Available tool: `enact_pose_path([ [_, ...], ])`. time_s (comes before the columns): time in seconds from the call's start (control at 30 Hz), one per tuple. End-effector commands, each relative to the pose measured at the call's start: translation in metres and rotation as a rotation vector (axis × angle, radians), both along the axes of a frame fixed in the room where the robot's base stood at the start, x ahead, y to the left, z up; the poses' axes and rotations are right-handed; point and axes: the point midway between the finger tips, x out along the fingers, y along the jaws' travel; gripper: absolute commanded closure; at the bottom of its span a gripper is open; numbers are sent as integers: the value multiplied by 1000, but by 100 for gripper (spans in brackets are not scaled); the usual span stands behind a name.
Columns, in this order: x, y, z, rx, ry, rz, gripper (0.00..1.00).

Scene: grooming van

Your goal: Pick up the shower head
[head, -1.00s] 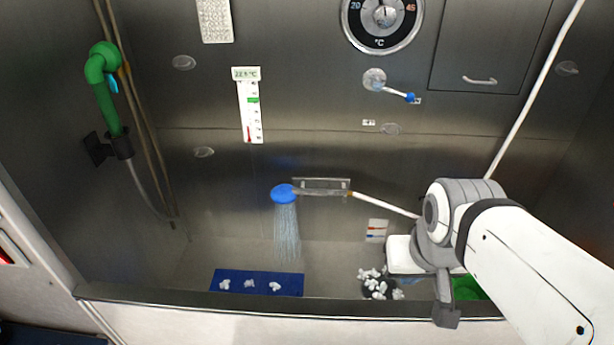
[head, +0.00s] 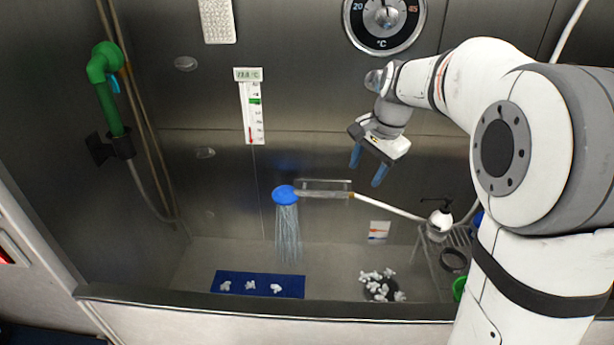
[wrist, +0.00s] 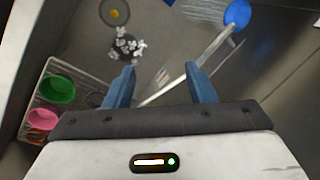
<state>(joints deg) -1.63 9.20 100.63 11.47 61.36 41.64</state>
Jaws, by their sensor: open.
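The shower head (head: 285,195) has a round blue face and a long, pale handle. In the head view it hangs at the steel back wall by a clear bracket (head: 323,186), spraying water downward. Its white hose (head: 385,207) runs off to the right. In the wrist view the blue face (wrist: 238,14) is at the upper right, and the handle slopes down towards my fingers. My gripper (head: 368,168) is open and empty, above and to the right of the handle, apart from it. Its two blue fingers also show in the wrist view (wrist: 160,78).
A green nozzle (head: 107,95) sits in a black wall holder at left. A blue mat (head: 230,275) with white tufts lies on the tub floor. More tufts (head: 380,283) lie right of it. A caddy with green (wrist: 58,90) and pink (wrist: 42,119) bowls stands at right.

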Motion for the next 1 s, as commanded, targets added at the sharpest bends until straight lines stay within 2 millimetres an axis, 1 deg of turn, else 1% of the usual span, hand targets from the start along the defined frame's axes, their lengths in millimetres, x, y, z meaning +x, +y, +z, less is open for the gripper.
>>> enact_pose_path([
  [0.03, 22, 5, -10, 22, 27, -50, 50],
  [0.1, 49, 11, -20, 55, 57, -128, 50],
  [0.17, 71, 17, -31, 81, 88, -194, 50],
  [0.2, 85, 21, -40, 99, 107, -240, 50],
  [0.27, 106, 26, -53, 123, 139, -306, 50],
  [0.3, 119, 31, -63, 139, 161, -350, 50],
  [0.4, 150, 41, -90, 178, 216, -458, 50],
  [0.5, 175, 50, -117, 210, 270, -558, 50],
  [0.6, 192, 57, -140, 234, 312, -636, 50],
  [0.73, 206, 63, -160, 253, 352, -705, 50],
  [0.83, 210, 66, -168, 260, 365, -730, 50],
  [1.0, 211, 73, -182, 262, 372, -738, 50],
])
